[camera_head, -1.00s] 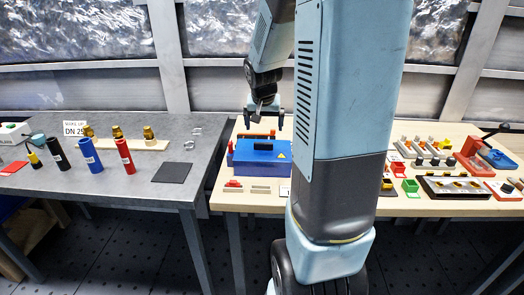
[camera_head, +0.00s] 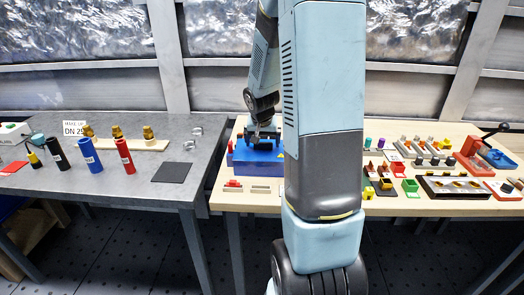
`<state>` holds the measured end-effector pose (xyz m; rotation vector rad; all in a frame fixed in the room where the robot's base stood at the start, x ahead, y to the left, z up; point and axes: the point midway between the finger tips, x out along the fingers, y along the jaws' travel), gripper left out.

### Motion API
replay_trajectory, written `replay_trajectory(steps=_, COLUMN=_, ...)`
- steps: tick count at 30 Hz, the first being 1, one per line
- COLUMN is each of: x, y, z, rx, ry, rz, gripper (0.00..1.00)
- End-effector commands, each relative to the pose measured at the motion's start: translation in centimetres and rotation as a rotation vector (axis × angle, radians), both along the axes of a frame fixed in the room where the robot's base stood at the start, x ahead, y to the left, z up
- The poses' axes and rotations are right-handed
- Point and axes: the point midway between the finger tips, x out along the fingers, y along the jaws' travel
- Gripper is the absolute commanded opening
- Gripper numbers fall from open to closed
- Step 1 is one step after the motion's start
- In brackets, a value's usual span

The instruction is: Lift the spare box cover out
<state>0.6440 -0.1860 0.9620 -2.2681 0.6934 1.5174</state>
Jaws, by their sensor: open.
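The blue box (camera_head: 250,161) sits on the wooden bench left of my arm, and its blue top looks like the cover. The right part of the box is hidden behind my arm. My gripper (camera_head: 262,143) is open and low over the top of the box, pointing down, where the dark handle sits. Whether the fingers touch the handle or straddle it is too small to tell.
Red and grey small parts (camera_head: 233,184) lie in front of the box. Several racks and coloured blocks (camera_head: 410,187) fill the bench's right side. A grey table (camera_head: 100,185) at the left holds coloured cylinders, brass fittings and a black pad (camera_head: 172,173).

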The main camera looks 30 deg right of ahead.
Motion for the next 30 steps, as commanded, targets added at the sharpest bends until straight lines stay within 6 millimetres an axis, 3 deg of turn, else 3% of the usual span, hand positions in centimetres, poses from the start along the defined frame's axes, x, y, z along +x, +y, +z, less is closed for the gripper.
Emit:
replay_trajectory(steps=6, x=0.02, y=-0.05, z=-0.02, rx=0.000, ry=-0.001, rz=-0.001, gripper=1.00)
replay_trajectory(steps=30, x=0.03, y=-0.09, z=0.03, rx=-0.001, ry=-0.002, rz=-0.001, gripper=0.26)
